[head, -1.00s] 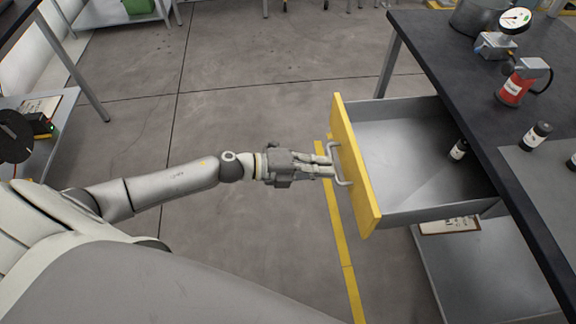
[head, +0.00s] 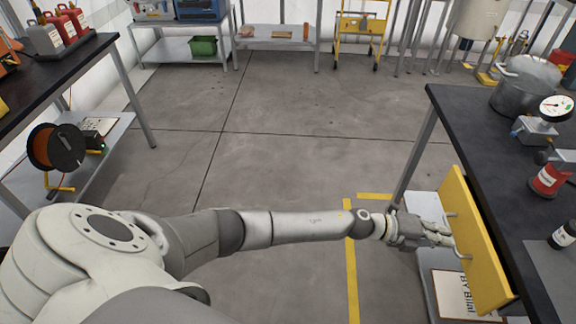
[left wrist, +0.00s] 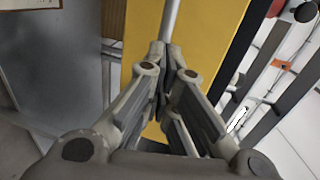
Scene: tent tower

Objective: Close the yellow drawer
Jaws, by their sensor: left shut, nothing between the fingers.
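The yellow drawer front (head: 476,238) stands flush or nearly flush with the edge of the black-topped workbench (head: 462,120) at the right of the head view. No drawer interior shows there. A grey bar handle (head: 463,252) is on the front. My left gripper (head: 448,236) is shut and empty, with its fingertips at the handle, close to or touching the front. In the left wrist view the shut fingertips (left wrist: 165,60) point at the yellow front (left wrist: 210,35), by the grey handle bar (left wrist: 171,18). My right gripper is not in view.
A pot (head: 525,85), a pressure gauge (head: 555,108), a red can (head: 548,180) and a dark bottle (head: 563,235) stand on the workbench. A lower shelf (head: 415,200) is under it. Another bench (head: 60,75) stands at the left. The floor between is clear.

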